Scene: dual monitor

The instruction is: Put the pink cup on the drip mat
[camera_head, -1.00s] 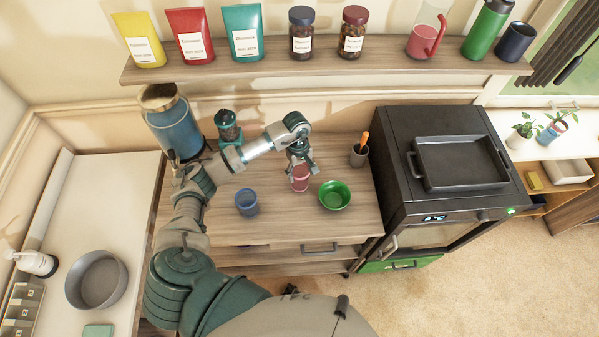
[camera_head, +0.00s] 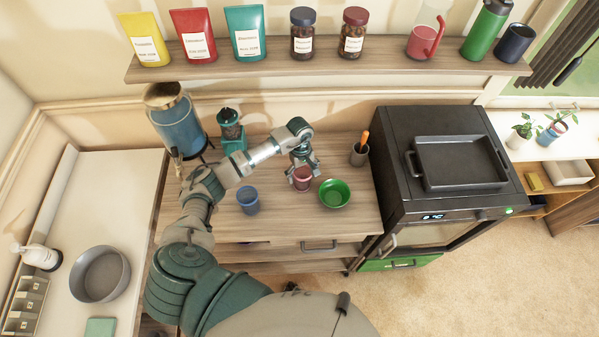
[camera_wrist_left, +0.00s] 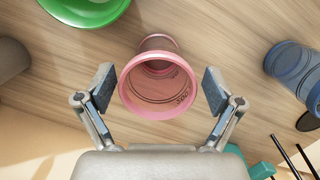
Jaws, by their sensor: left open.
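The pink cup (camera_head: 302,183) stands on the wooden counter, left of a green bowl. In the wrist view the pink cup (camera_wrist_left: 160,85) shows its open rim towards the camera. My left gripper (camera_head: 303,170) is above and around the cup's upper part. Its fingers, open in the wrist view (camera_wrist_left: 160,92), stand on either side of the cup with a gap at each side. A dark round flat thing (camera_wrist_left: 308,121) shows beside the blue cup in the wrist view; I cannot tell if it is the drip mat. My right gripper is not in view.
The blue cup (camera_head: 248,200) stands left of the pink cup and the green bowl (camera_head: 334,193) right of it. A blue dispenser (camera_head: 177,125) and teal grinder (camera_head: 230,128) stand at the back left. A black oven (camera_head: 435,200) borders the counter on the right.

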